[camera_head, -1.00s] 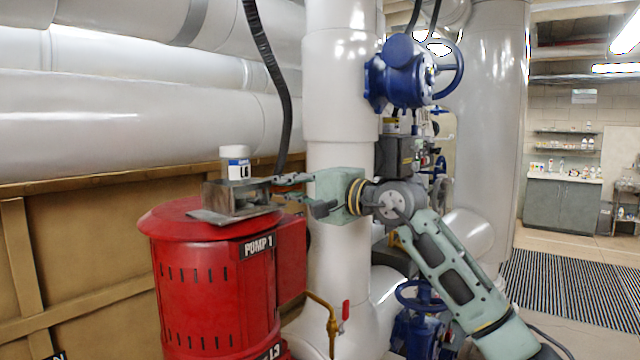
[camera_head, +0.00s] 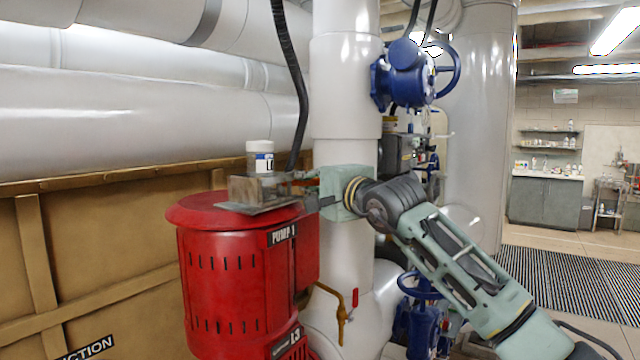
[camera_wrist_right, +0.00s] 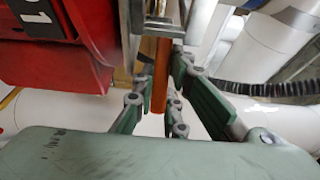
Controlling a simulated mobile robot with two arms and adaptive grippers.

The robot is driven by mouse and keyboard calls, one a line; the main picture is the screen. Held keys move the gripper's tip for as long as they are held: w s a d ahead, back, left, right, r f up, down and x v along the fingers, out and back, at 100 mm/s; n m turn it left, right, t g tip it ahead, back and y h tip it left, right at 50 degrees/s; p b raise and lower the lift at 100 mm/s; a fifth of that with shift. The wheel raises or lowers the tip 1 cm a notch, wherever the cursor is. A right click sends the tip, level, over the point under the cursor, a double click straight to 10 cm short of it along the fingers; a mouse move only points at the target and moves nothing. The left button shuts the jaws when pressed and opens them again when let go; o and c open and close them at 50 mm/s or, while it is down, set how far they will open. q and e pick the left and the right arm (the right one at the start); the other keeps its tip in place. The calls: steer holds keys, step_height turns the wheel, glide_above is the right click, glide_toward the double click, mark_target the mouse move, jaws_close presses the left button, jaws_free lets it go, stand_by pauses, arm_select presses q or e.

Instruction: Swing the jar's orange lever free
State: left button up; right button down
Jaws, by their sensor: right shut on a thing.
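The white jar (camera_head: 260,157) with a blue label stands upright in a grey metal holder (camera_head: 240,190) on top of the red pump (camera_head: 235,280). The orange lever (camera_wrist_right: 160,75) shows in the right wrist view as a long narrow bar. My right gripper (camera_head: 303,184) is at the right side of the holder, close to the jar. In the right wrist view its fingers (camera_wrist_right: 163,88) stand either side of the lever and are shut on it. The lever's far end is partly hidden by the holder. My left gripper is out of view.
A thick white vertical pipe (camera_head: 345,90) stands close behind my right gripper. A blue valve (camera_head: 405,75) sits up to its right. A black hose (camera_head: 290,80) hangs behind the jar. A yellow pipe with a red handle (camera_head: 341,315) is below.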

steer(key=c, duration=2)
jaws_free()
steer(key=shift+f, duration=0.1)
steer(key=shift+c, duration=0.2)
steer(key=v, duration=1.2)
steer(key=shift+a, duration=0.1)
